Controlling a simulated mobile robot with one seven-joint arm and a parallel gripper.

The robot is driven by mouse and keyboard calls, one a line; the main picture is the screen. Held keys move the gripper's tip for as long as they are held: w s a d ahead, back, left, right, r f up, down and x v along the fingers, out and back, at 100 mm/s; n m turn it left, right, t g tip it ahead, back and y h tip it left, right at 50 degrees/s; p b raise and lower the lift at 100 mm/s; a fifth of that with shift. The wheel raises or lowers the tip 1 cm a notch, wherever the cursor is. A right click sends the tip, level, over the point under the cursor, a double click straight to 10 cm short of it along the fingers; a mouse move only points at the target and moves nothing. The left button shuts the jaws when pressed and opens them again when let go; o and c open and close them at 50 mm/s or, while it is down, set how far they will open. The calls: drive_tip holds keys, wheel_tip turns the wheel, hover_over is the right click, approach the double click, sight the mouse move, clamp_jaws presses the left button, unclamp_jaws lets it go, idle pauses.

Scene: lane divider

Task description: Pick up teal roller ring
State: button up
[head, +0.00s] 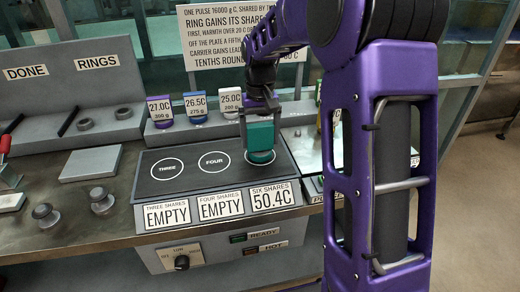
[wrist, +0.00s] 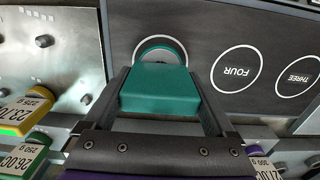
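The teal roller ring (head: 261,157) sits on the dark plate (head: 185,183) at its right-hand circle, above the card reading 50.4C. A teal block (head: 260,133) stands right above it, and I cannot tell whether the two are joined. My gripper (head: 259,122) points down at the plate, with its fingers on either side of the block. In the wrist view the block (wrist: 160,92) lies between the fingertips (wrist: 160,75), and the curved teal ring (wrist: 160,50) shows beyond it. The fingers are close to the block's sides, but contact is not clear.
Circles THREE (head: 167,170) and FOUR (head: 214,161) are bare, with EMPTY cards in front. Behind the plate stand cards, 27.0C (head: 159,108) among them, with coloured pieces. Grey weights (head: 102,200) and a flat block (head: 91,162) lie to the left.

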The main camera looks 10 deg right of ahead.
drive_tip(key=c, duration=1)
drive_tip(key=shift+r, duration=0.15)
